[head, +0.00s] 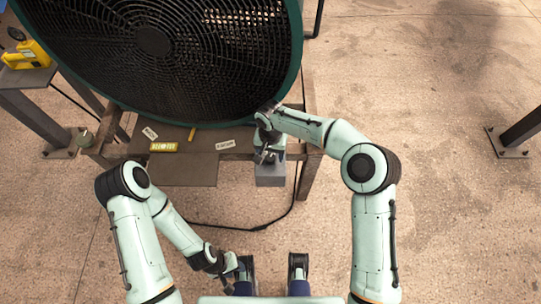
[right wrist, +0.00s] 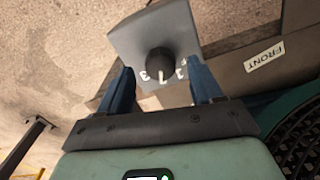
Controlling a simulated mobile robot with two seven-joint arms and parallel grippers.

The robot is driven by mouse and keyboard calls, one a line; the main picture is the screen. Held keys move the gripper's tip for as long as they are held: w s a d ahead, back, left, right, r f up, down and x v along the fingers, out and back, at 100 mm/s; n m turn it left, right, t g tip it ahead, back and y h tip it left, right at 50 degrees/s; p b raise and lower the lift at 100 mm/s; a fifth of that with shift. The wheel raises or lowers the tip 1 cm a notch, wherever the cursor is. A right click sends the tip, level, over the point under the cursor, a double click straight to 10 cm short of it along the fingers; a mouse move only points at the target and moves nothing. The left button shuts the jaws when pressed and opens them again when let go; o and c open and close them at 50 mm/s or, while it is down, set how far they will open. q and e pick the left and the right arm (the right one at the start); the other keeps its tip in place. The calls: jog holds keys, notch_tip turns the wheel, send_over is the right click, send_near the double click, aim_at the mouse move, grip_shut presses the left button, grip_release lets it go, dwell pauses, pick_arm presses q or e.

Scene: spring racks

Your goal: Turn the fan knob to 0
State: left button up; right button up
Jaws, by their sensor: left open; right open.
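The fan knob (right wrist: 160,62) is round and dark, on the face of a grey box (right wrist: 123,45) in the right wrist view. White numerals show at its near edge; a 3 is legible on the left, and the others are partly hidden or unclear. My right gripper (right wrist: 161,72) is open, with one blue finger on each side of the knob; I cannot tell whether they touch it. In the head view my right gripper (head: 267,153) is over the grey box (head: 270,177) and hides the knob. My left gripper (head: 237,268) is open and empty, low in the picture, away from the box.
A large round fan (head: 153,40) with a dark grille and green rim fills the upper left. Its metal stand (head: 185,172) carries labels and a yellow plate (head: 164,147). A black cable (head: 255,228) lies on the floor. A yellow device (head: 30,55) sits far left.

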jog(key=shift+f, duration=0.9)
jog(key=shift+c, duration=0.3)
jog(key=c, duration=1)
